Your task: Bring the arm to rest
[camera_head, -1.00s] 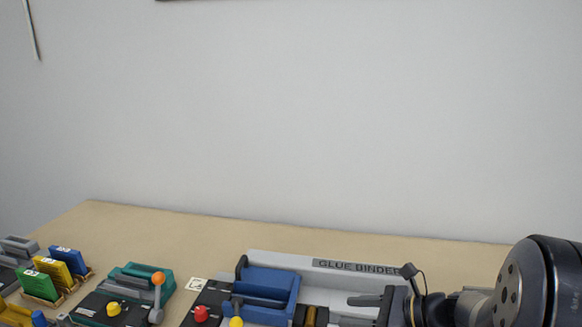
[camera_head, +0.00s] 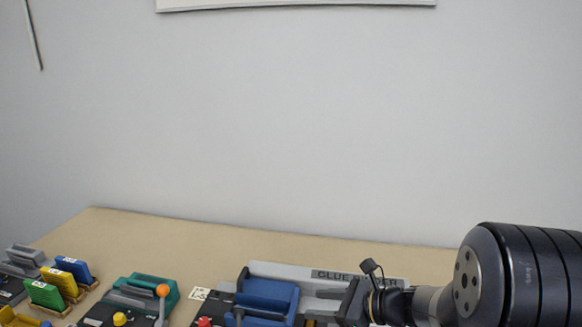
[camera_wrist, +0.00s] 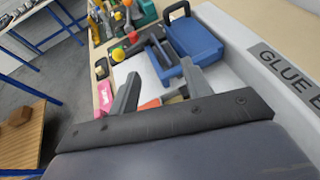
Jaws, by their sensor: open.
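My gripper (camera_head: 325,297) is over the glue binder at the lower right of the head view, pointing left, with my arm behind it. In the wrist view my gripper's two fingers (camera_wrist: 161,88) are spread apart with nothing held between them. The glue binder has a long grey body (camera_head: 292,270) with a dark label, partly hidden by my gripper. Its blue part (camera_head: 268,290) lies left of my gripper. In the wrist view the blue part (camera_wrist: 195,42) is beyond the fingers; I cannot tell whether they touch it.
The tan table (camera_head: 150,228) carries a teal device (camera_head: 135,287) with an orange-knobbed lever. Blue (camera_head: 75,267), yellow (camera_head: 60,279) and green (camera_head: 43,293) blocks stand at the left. A plain wall (camera_head: 300,120) rises behind. A wooden-topped surface (camera_wrist: 22,135) shows lower left in the wrist view.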

